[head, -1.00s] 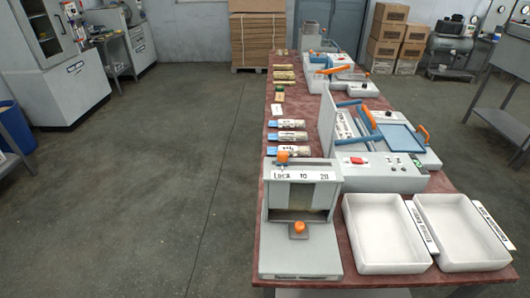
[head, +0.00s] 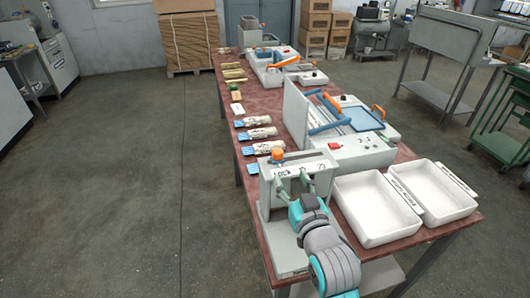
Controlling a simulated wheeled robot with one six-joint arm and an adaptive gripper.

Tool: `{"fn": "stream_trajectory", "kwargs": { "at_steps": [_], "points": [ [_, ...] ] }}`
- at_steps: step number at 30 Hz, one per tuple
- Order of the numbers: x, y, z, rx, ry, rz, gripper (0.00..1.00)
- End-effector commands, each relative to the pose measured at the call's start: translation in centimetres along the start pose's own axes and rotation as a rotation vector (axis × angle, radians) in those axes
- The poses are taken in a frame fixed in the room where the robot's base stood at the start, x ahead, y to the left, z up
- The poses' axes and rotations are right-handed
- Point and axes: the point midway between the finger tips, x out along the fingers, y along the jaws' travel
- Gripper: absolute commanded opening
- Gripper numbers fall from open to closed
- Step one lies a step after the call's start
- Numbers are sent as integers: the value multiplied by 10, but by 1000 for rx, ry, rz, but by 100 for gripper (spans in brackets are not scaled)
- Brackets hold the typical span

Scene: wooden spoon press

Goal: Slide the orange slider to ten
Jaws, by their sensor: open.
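The orange slider (head: 277,156) sits at the top of the grey press (head: 266,205), toward the left of its upper edge. The white label strip below it is partly covered by my gripper, and its text cannot be read now. My gripper (head: 295,185) is open and empty in front of the press's upper face, below and a little right of the slider. It looks apart from the slider; whether the fingers touch the press cannot be told. The lower orange knob of the press is hidden behind my arm.
Two white trays (head: 347,188) (head: 463,205) stand right of the press. Behind it are a grey machine with a red switch (head: 335,143) and blue-tipped packets (head: 258,133) along the table's left edge. The red-brown table (head: 247,192) has open floor on its left.

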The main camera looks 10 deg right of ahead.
Motion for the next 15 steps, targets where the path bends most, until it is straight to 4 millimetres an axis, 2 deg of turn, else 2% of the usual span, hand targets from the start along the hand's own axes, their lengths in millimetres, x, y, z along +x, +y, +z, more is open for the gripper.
{"fn": "stream_trajectory", "kwargs": {
  "at_steps": [8,15],
  "points": [
    [21,0,-5,0,3,0,56],
    [63,0,-5,0,2,0,56]
  ]
}}
